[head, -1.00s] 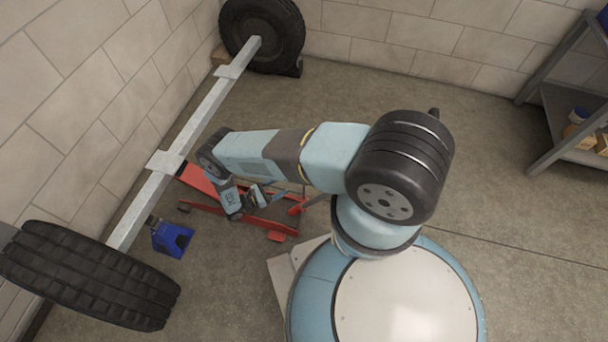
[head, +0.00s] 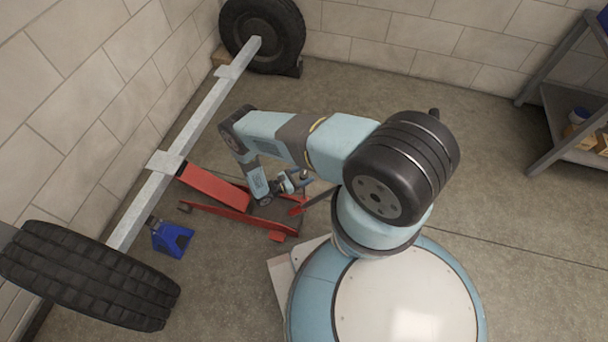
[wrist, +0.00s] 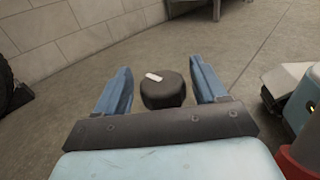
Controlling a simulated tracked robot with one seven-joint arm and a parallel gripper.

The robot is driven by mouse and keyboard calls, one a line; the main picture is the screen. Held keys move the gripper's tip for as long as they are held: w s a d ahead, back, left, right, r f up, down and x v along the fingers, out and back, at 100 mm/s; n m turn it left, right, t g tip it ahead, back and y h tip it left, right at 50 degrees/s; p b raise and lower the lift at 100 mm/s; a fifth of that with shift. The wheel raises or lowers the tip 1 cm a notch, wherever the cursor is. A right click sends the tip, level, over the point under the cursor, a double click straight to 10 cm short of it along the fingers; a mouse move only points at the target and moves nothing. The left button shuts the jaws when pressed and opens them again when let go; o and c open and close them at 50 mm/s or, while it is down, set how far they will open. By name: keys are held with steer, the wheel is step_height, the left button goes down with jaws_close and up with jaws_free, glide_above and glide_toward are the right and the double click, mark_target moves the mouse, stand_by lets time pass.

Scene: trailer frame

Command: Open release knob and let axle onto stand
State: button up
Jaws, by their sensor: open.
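The release knob (wrist: 163,93) is a black round knob with a white mark on top. In the wrist view it appears between the two blue fingers of my gripper (wrist: 161,88), which is open with a gap on each side. In the head view my gripper (head: 301,180) is over the rear end of the red floor jack (head: 215,190); I cannot make out the knob there. The jack's raised arm reaches under the grey axle beam (head: 190,130). The blue stand (head: 172,239) is on the floor beside the near tyre, its post close to the axle; any gap is unclear.
A near tyre (head: 90,275) and a far tyre (head: 262,35) are at the axle's ends. A block wall (head: 80,90) runs close along the left. A metal shelf (head: 560,110) stands at the right.

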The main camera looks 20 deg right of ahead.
steer(key=c, duration=0.9)
steer(key=shift+c, duration=0.2)
